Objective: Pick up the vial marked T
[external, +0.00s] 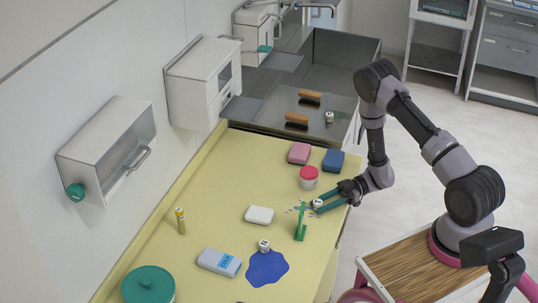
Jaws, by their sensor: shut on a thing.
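My gripper (319,206) reaches in from the right, low over the yellow counter near its front edge. Its jaws are shut on a small white vial (317,203) with a dark mark. The mark is too small to read, and the fingers partly hide the vial. Another small white vial (264,245) with a dark mark stands at the top edge of a blue puddle (267,268). A third similar vial (329,117) is in the metal sink area at the back. I cannot read the letter on any of them.
Pink (299,153) and blue (333,160) blocks lie behind. A white block (259,215) is left.

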